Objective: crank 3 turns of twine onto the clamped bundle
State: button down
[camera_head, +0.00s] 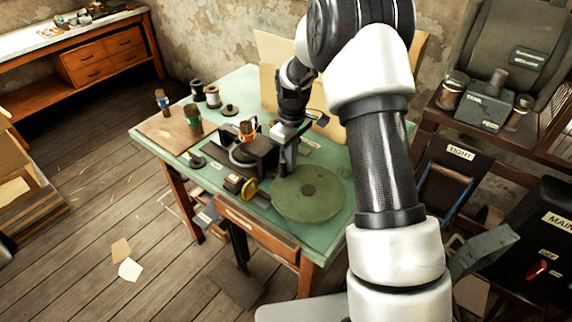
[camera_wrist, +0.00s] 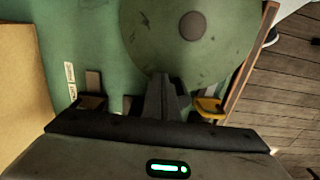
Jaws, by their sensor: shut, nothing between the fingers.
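My gripper (camera_head: 285,168) points down at the disc's back left edge, shut and empty. In the wrist view its fingertips (camera_wrist: 164,82) overlap the disc's rim; I cannot tell whether they touch. A dark press block (camera_head: 262,158) stands left of the gripper. A small bundle with an orange band (camera_head: 247,130) shows at it; its clamping is unclear.
A yellow part (camera_head: 250,188) sits close left of the disc. Spools (camera_head: 197,90), a brown board (camera_head: 170,130) and small jars stand on the table's left. Cardboard panels (camera_head: 275,55) rise behind. A dark MAIN box (camera_head: 540,235) stands far right.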

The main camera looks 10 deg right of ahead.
jog(key=shift+w+d+r, duration=0.1)
jog(key=shift+w+d, duration=0.6)
jog(key=shift+d, duration=0.2)
notch_tip(320, 180, up, 8)
jog(key=p, duration=0.5)
jog(key=s+r+m+t, duration=0.1)
jog(key=s+r+m, duration=0.1)
jog(key=s+r, duration=0.65)
jog(key=s+r+m+t, duration=0.2)
jog(key=s+r, duration=0.3)
jog(key=r, duration=0.6)
jog(key=s+r+m+t, duration=0.2)
jog(key=s+m, duration=0.3)
jog(key=s, duration=1.2)
jog(key=shift+s+d+r+t, duration=0.2)
jog(key=shift+d+r+t, duration=0.15)
jog(key=shift+r, duration=0.35)
